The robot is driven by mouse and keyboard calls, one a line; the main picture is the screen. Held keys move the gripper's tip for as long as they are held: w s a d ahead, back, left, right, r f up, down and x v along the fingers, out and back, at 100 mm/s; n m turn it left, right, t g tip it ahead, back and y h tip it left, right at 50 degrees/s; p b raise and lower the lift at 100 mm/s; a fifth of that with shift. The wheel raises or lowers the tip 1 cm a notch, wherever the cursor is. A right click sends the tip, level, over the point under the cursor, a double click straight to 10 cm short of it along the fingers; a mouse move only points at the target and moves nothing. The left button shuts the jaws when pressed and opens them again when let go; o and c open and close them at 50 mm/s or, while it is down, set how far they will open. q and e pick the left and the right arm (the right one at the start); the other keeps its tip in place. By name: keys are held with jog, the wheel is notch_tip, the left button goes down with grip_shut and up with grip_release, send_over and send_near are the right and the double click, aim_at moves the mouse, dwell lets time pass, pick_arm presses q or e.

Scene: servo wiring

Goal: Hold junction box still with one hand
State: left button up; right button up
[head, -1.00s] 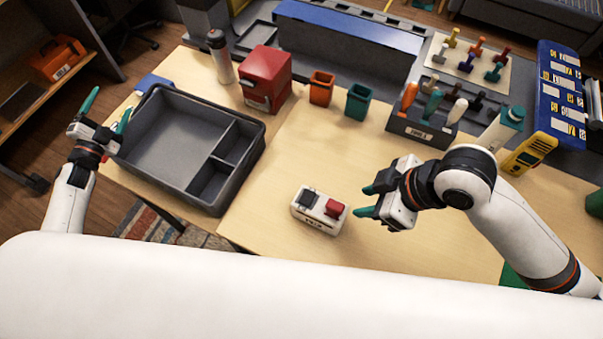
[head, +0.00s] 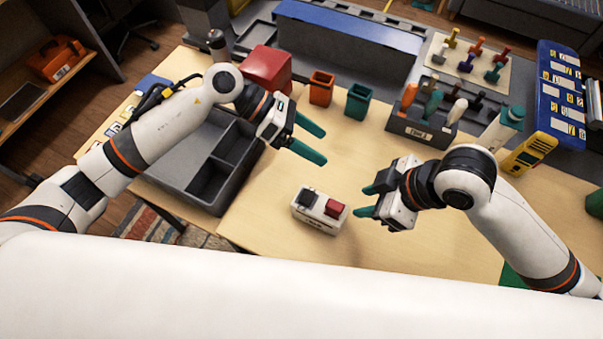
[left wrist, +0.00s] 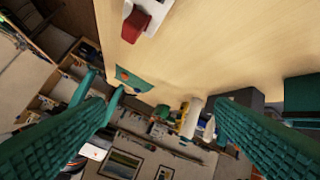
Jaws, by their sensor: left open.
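The junction box (head: 319,211) is a small white box with a dark block and a red block on top, standing on the light wooden table. Part of it shows at the top of the left wrist view (left wrist: 152,14). My left gripper (head: 316,144) is open and empty, above the table and up from the box in the head view. My right gripper (head: 368,200) is just right of the box, its fingers pointing at it with a small gap. Its fingers look apart with nothing between them.
A grey divided tray (head: 208,201) lies left of the box, partly hidden by my left arm. Orange (head: 321,87) and green (head: 358,101) bins, a red box (head: 265,70) and a tool holder (head: 422,128) stand behind. The table around the junction box is clear.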

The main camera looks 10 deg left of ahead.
aim_at(316, 203)
pick_arm(q)
jog(key=s+f+m+y, duration=0.1)
jog(key=m+y, duration=0.1)
jog(key=s+f+m+y, duration=0.1)
jog(key=s+m+y, duration=0.1)
jog(key=s+f+m+y, duration=0.2)
jog(key=shift+s+a+m+y, duration=0.2)
jog(key=shift+a+m+y, duration=0.1)
jog(key=shift+a, duration=0.1)
jog(key=shift+s+a+f+m+y, duration=0.2)
jog(key=shift+f+m+y, duration=0.1)
jog(key=shift+f+m, duration=0.1)
jog(key=x, duration=1.1)
jog(key=shift+w+d+f, duration=0.15)
jog(key=shift+w+f, duration=0.05)
jog(key=shift+f, duration=0.15)
jog(key=shift+c, duration=0.6)
